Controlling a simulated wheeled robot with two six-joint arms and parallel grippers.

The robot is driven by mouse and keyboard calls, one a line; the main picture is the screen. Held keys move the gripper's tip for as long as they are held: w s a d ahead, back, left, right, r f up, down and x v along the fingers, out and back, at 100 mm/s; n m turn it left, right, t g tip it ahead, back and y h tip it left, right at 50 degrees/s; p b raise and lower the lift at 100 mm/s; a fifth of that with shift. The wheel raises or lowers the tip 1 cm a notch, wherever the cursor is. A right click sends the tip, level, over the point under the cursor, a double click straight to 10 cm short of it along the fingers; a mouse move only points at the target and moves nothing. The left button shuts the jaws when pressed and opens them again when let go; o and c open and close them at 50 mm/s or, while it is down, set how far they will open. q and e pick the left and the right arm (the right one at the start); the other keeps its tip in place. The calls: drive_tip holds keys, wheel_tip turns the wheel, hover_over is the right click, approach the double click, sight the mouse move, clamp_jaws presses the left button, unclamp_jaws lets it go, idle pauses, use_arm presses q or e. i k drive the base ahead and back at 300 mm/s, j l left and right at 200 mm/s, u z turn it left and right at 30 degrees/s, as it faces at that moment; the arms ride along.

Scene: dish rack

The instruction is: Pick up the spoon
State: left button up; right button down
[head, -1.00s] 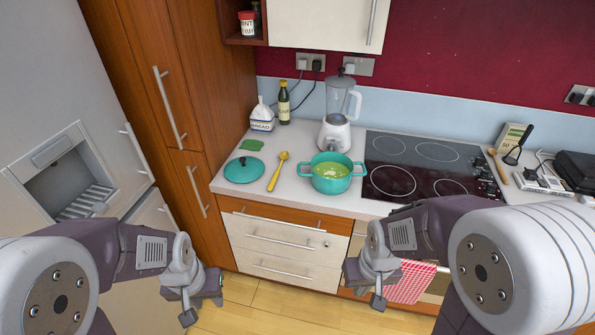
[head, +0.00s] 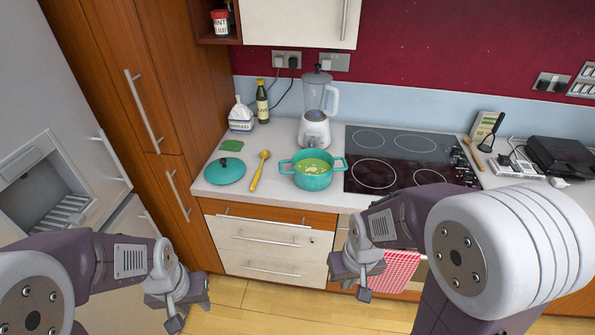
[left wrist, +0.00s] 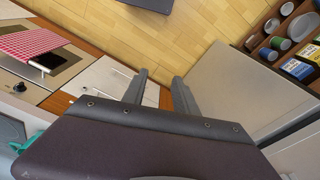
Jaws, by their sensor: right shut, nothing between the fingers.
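The yellow spoon (head: 259,171) lies on the white counter (head: 330,202) in the head view, between the teal pot lid (head: 224,172) and the teal pot (head: 313,181) of green soup. My left gripper (head: 176,306) is at the lower left, in front of the cabinets and well away from the spoon. In the left wrist view its two fingers (left wrist: 161,88) stand apart with nothing between them. My right gripper (head: 357,280) is shut and empty in front of the counter, near the red checked towel (head: 396,272). The spoon is not seen in the left wrist view.
A blender (head: 316,112), a dark bottle (head: 262,102) and a white bread-labelled container (head: 241,117) stand behind. A green leaf-shaped item (head: 231,145) lies near the lid. The black hob (head: 415,158) is right of the pot. A tall wooden cabinet (head: 140,80) borders the counter's left side.

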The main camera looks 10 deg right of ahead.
sight(265, 154)
drive_tip(key=i+j+z, duration=0.1)
drive_tip(key=i+z, duration=0.25)
drive_tip(key=i+j+z, duration=0.7)
drive_tip(key=i+l, duration=0.1)
